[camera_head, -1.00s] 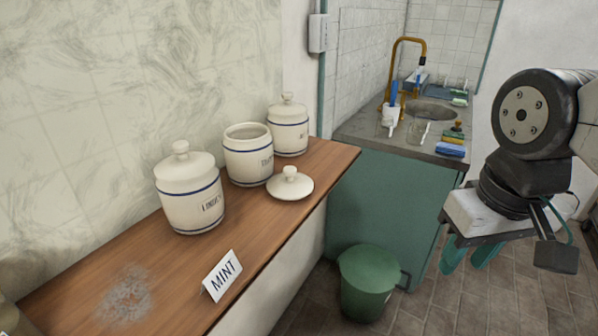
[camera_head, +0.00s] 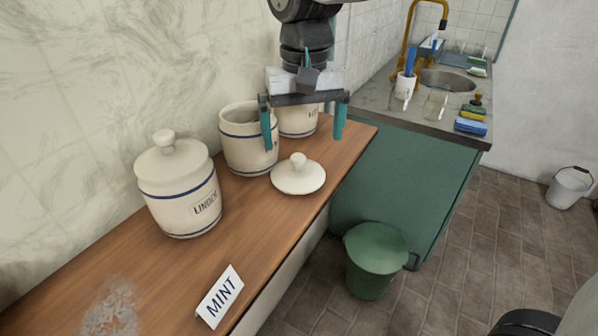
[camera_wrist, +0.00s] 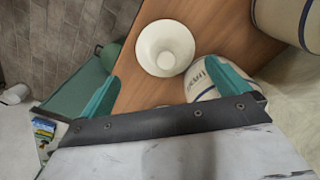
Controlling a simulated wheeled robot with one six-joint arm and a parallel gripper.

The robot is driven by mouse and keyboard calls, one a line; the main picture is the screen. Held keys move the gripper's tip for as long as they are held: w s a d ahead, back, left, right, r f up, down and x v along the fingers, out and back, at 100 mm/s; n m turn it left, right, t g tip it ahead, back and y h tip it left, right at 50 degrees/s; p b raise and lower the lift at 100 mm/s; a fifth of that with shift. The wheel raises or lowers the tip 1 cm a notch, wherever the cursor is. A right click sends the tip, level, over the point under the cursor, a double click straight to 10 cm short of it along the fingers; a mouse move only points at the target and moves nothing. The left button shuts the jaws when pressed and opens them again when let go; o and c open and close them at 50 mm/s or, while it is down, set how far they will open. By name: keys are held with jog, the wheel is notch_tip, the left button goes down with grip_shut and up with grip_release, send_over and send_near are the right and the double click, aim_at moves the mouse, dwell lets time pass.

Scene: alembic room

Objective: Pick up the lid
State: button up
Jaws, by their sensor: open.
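The lid (camera_head: 298,176) is a round cream disc with a knob on top. It lies on the wooden shelf (camera_head: 262,215), knob up, in front of the uncovered jar (camera_head: 247,150). In the wrist view the lid (camera_wrist: 165,48) is seen from above, beyond the fingers and roughly between them. My gripper (camera_head: 303,135) is open and empty, with teal fingers spread wide, pointing down. In the head view it shows above the lid and in front of the far jar, which it partly hides. The fingers do not appear to touch the lid.
A lidded jar marked LINDEN (camera_head: 180,190) stands left on the shelf. A lidless jar and the far jar (camera_head: 297,121) stand close behind the lid. A MINT card (camera_head: 220,297) stands at the front edge. A green bin (camera_head: 373,262) is on the floor.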

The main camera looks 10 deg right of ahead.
aim_at(298, 156)
jog(key=shift+w+a+f, duration=0.15)
jog(key=shift+a+f, duration=0.1)
jog(key=shift+a, duration=0.15)
jog(key=shift+a+f, duration=0.1)
jog(key=shift+f, duration=0.3)
notch_tip(298, 156, down, 7)
jog(key=shift+r, duration=0.15)
jog(key=c, duration=0.7)
